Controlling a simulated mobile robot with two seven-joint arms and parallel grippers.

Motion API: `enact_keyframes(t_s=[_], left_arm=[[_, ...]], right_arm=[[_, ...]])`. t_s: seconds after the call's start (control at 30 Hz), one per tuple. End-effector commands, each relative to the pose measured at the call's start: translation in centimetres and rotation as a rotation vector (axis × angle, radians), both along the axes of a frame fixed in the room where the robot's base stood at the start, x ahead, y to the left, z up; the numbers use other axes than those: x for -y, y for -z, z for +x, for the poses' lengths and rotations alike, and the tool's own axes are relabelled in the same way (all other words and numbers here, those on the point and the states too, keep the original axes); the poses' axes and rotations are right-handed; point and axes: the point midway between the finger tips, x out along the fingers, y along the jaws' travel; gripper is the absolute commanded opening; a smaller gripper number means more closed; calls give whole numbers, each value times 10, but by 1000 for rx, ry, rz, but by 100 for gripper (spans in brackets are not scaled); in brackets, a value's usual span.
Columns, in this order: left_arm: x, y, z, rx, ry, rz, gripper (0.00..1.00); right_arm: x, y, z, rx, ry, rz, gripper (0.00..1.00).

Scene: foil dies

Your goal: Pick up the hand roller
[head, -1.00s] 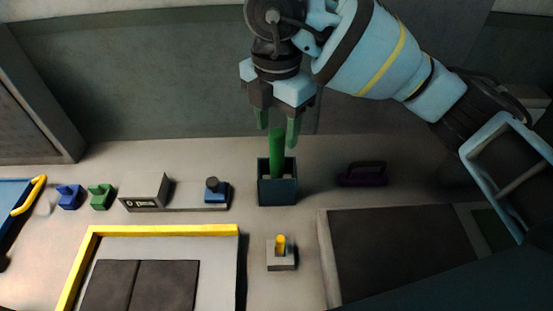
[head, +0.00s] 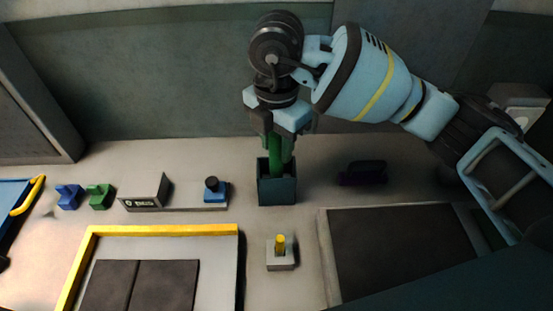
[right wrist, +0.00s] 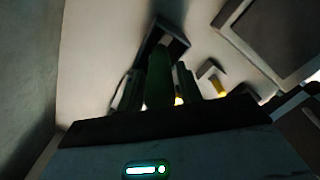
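The hand roller shows as an upright green handle (head: 275,160) standing in a dark open-topped box (head: 277,190) on the bench; its lower part is hidden inside the box. My right gripper (head: 278,150) points down over the box, its green fingers on either side of the handle. In the right wrist view the handle (right wrist: 159,75) stands between the fingers (right wrist: 158,92), with light showing through gaps beside it, so the gripper looks open around it. My left gripper is not in view.
A small block with a yellow peg (head: 281,255) stands in front of the box. A dark purple handled thing (head: 363,173) lies to its right, a blue-topped fixture (head: 215,190) to its left. A yellow-edged frame (head: 165,230) and a dark panel (head: 395,255) fill the front. A wall rises behind.

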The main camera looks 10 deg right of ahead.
Motion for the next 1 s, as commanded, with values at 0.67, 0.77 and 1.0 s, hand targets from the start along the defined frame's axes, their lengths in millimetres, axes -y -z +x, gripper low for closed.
enact_keyframes(t_s=[0.67,0.77,1.0], left_arm=[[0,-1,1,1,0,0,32],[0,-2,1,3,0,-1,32],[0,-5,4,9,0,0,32]], right_arm=[[-1,-12,1,3,0,1,4],[-1,-23,1,6,-1,2,4],[-1,-62,1,6,0,2,4]])
